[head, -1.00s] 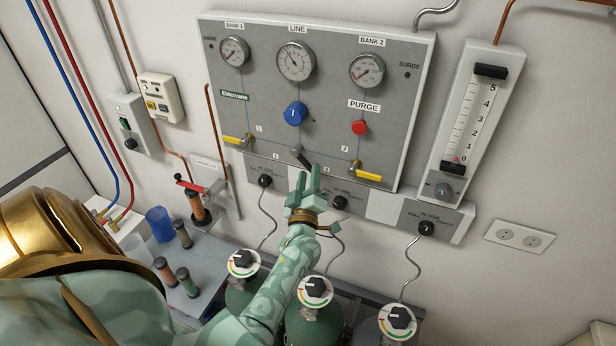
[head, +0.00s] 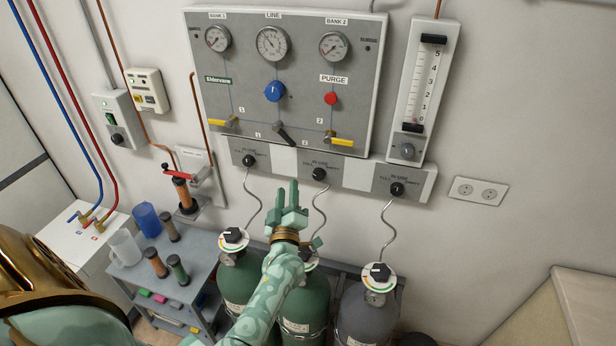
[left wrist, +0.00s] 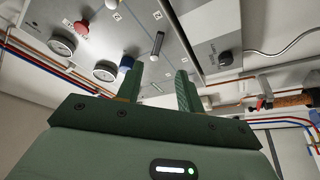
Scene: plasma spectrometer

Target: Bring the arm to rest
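My left gripper (head: 288,205) is in front of the wall below the gauge panel (head: 210,95), apart from it. In the left wrist view its two fingers (left wrist: 158,88) stand apart with nothing between them, so it is open and empty. The panel carries gauges, a blue knob (head: 275,91), a red purge button (head: 331,98), yellow-handled valves (head: 223,122) and a dark lever (head: 285,133) at bottom centre. The left arm reaches up over the gas cylinders and hides part of the middle one. My right gripper is not in view.
Several gas cylinders (head: 364,315) with dial tops stand under the panel, close to my left forearm. A grey cart (head: 190,290) with small tubes, a blue cup (head: 147,220) and a clear jug (head: 125,247) is at left. A flow meter (head: 420,90) hangs at right.

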